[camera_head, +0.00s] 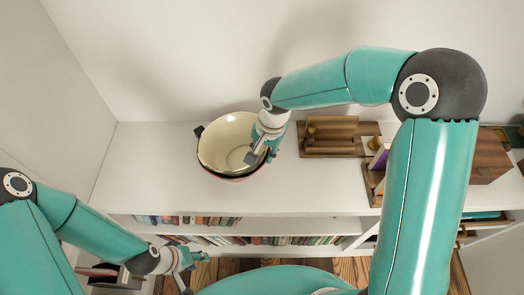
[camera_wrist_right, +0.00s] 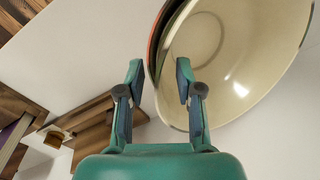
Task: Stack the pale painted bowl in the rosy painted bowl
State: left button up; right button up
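The pale painted bowl (camera_head: 222,145) sits on the white shelf top with its cream inside facing up. It also shows in the right wrist view (camera_wrist_right: 240,45). Under its rim, dark and reddish edges of nested bowlware show, and a reddish edge, likely the rosy painted bowl (camera_wrist_right: 155,42), shows in the right wrist view. Most of what is below is hidden. My right gripper (camera_head: 264,156) is at the pale bowl's right rim, its fingers (camera_wrist_right: 160,84) apart on either side of the rim edges. My left gripper (camera_head: 197,272) is open and empty, low in front of the shelf.
A wooden rack (camera_head: 331,135) stands right of the bowls, with a wooden box (camera_head: 489,158) farther right. A dark thing (camera_head: 199,131) shows behind the bowl's left rim. Rows of books (camera_head: 270,240) fill the shelves below. The white top (camera_head: 150,165) is clear at left.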

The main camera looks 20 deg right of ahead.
notch_tip(320, 180, up, 12)
jog(key=s+d, duration=0.1)
jog(key=shift+f, duration=0.25)
jog(key=shift+d, duration=0.1)
dwell(0.4)
